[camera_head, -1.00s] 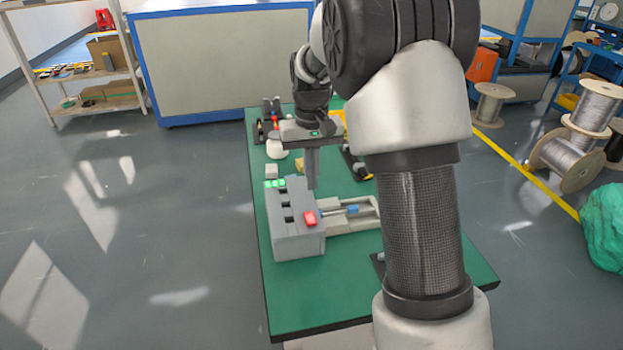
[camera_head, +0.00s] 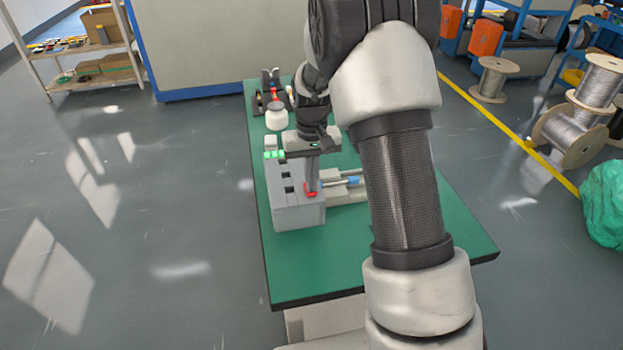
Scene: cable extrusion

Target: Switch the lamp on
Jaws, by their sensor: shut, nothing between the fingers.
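A grey switch box (camera_head: 297,212) stands on the green table. Its sloped top has a row of dark switch slots (camera_head: 288,188) and, at the right end, a red rocker (camera_head: 311,194). Small green lights (camera_head: 274,155) glow at its far end.
The green table (camera_head: 350,275) is clear at the front. A pale fixture with a blue part (camera_head: 353,180) lies right of the box. Small dark devices (camera_head: 270,82) stand at the table's far end. Wire spools (camera_head: 568,135) stand on the floor at right. My arm hides the table's right side.

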